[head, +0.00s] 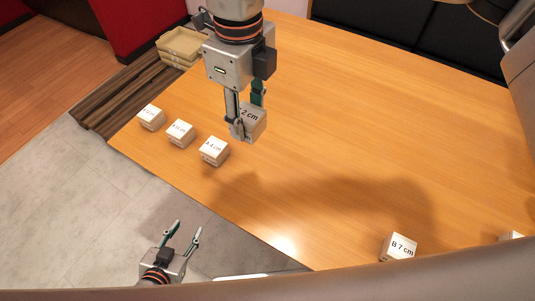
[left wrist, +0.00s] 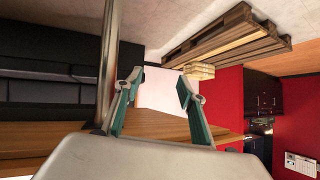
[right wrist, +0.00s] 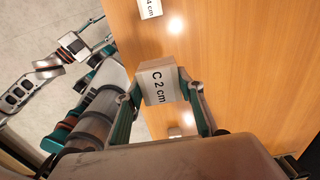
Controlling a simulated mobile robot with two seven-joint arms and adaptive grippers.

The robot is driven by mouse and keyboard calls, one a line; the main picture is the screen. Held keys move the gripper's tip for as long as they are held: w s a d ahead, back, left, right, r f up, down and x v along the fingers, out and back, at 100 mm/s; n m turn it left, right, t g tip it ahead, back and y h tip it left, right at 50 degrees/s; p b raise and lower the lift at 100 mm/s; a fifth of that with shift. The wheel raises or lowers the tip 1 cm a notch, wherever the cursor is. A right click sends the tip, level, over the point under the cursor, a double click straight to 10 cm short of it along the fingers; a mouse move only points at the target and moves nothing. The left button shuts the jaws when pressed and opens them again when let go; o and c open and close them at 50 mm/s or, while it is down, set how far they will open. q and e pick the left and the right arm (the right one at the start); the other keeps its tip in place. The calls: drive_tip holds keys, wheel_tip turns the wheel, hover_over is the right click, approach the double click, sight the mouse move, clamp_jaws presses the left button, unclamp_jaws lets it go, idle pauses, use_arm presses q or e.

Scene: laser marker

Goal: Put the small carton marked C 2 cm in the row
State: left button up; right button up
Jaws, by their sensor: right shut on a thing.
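The small carton marked C 2 cm (right wrist: 157,84) is white, with its label readable in the right wrist view. In the head view the same carton (head: 256,122) is partly covered by my right gripper (head: 246,118), which is shut on it. It is beside the right end of a row of three small cartons, apart from the nearest, A 4 cm (head: 213,152). I cannot tell its exact height over the table. My left gripper (head: 185,236) is open and empty, off the table's near left side. Its spread fingers also show in the left wrist view (left wrist: 158,88).
The other row cartons (head: 179,133) and (head: 151,117) have labels too small to read surely. The carton B 7 cm (head: 398,247) stands at the table's near edge, with another carton (head: 511,236) at far right. Stacked trays (head: 183,45) stand beyond the table. The table's middle is clear.

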wheel_tip(320, 180, down, 19)
drive_tip(key=shift+r+b, duration=0.1)
drive_tip(key=shift+b, duration=0.6)
drive_tip(key=o, duration=1.1)
drive_tip(key=shift+f, duration=0.2)
wheel_tip(320, 180, up, 12)
drive_tip(key=shift+r+p, duration=0.2)
drive_tip(key=shift+p, duration=0.3)
drive_tip(key=shift+a, duration=0.1)
